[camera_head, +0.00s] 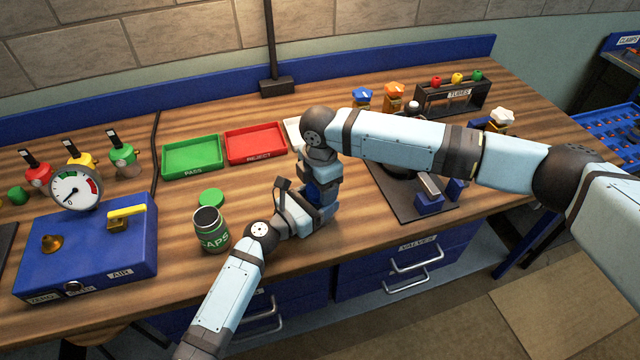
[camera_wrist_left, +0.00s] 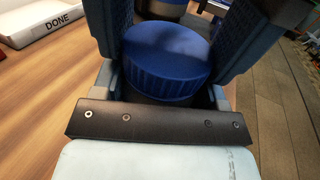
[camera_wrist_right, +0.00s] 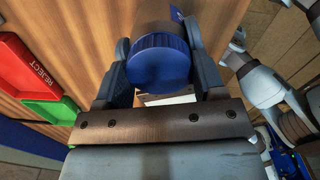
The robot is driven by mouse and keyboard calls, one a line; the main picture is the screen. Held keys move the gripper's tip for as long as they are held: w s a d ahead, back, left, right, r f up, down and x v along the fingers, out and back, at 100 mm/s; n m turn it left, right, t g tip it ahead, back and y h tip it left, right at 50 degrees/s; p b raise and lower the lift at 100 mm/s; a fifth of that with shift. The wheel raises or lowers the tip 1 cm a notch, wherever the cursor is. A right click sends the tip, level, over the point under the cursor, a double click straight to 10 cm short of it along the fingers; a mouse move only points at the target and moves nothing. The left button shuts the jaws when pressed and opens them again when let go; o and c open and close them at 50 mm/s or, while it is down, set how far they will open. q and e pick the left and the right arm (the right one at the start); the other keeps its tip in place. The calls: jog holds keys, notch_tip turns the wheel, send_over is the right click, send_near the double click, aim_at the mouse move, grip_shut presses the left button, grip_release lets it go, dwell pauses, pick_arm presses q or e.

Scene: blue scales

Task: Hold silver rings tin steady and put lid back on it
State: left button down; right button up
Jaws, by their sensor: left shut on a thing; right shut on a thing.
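The tin's blue ribbed lid (camera_wrist_left: 166,52) shows top up between my left fingers in the left wrist view, with a dark, shaded body under it. In the right wrist view the lid (camera_wrist_right: 158,68) sits between my right fingers, against the grey tin (camera_wrist_right: 155,16) with a blue label. The two hands overlap in the head view and hide most of the tin. I cannot tell whether the lid is fully seated.
An open CAPS tin (camera_head: 209,232) and its green lid (camera_head: 211,196) stand to the left. Green PASS (camera_head: 192,157) and red REJECT (camera_head: 254,144) trays lie behind. A white DONE tray (camera_wrist_left: 50,22) is close by. A blue gauge box (camera_head: 88,255) stands far left.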

jog(key=o, duration=1)
jog(key=shift+r, duration=2.3)
jog(key=shift+r+n, duration=0.8)
jog(key=shift+r, duration=0.95)
jog(key=shift+f, duration=4.05)
jog(key=c, duration=1)
